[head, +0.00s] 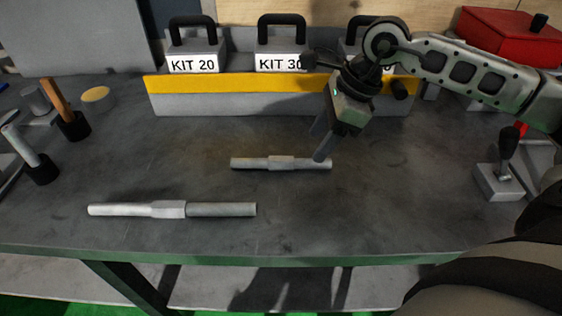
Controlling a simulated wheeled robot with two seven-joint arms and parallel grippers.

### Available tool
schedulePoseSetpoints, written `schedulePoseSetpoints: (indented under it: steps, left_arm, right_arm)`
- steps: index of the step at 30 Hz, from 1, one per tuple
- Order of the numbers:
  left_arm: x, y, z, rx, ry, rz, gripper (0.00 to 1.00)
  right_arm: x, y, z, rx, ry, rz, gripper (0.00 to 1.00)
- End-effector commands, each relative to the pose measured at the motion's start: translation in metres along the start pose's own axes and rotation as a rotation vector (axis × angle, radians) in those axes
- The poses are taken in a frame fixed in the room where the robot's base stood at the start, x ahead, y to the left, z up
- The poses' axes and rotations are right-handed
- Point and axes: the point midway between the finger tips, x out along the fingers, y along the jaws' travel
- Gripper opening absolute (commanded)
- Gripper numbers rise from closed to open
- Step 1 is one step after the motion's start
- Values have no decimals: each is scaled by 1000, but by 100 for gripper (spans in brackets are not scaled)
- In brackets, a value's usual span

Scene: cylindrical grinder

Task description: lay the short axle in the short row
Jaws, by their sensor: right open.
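A short stepped grey axle (281,163) lies flat on the dark workbench, near its middle, pointing left to right. A longer axle (172,210) lies nearer the front edge at the left. My right gripper (320,142) comes in from the upper right and points down over the right end of the short axle. Its jaws are open and nothing shows between them. One finger overlaps the axle's right end in the picture; I cannot tell if they touch. My left gripper is not in view. I cannot make out a marked short row.
A grey rail with a yellow stripe (240,83) spans the back, with labelled kit weights (197,52) behind it. Handled tools in black holders (73,125) stand at the left. A lever block (499,182) and a red box (490,36) are at the right.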

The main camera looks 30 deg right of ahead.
Motion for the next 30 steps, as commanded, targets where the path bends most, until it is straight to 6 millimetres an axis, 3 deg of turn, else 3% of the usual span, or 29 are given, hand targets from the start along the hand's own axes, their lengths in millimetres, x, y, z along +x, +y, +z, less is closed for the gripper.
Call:
schedulePoseSetpoints:
  steps: [8, 16, 25, 26, 30]
  left_arm:
    - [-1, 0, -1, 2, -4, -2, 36]
    - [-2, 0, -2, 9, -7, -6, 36]
    - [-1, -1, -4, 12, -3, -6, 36]
    - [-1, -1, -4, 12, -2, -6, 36]
    - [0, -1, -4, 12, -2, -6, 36]
  right_arm:
    - [21, 0, 4, 0, -2, 3, 55]
    - [59, -4, 11, 1, -1, 1, 55]
    - [65, -4, 11, 0, 0, -1, 55]
    - [65, -4, 11, 0, 0, -1, 52]
    - [65, -4, 11, 0, 0, -1, 13]
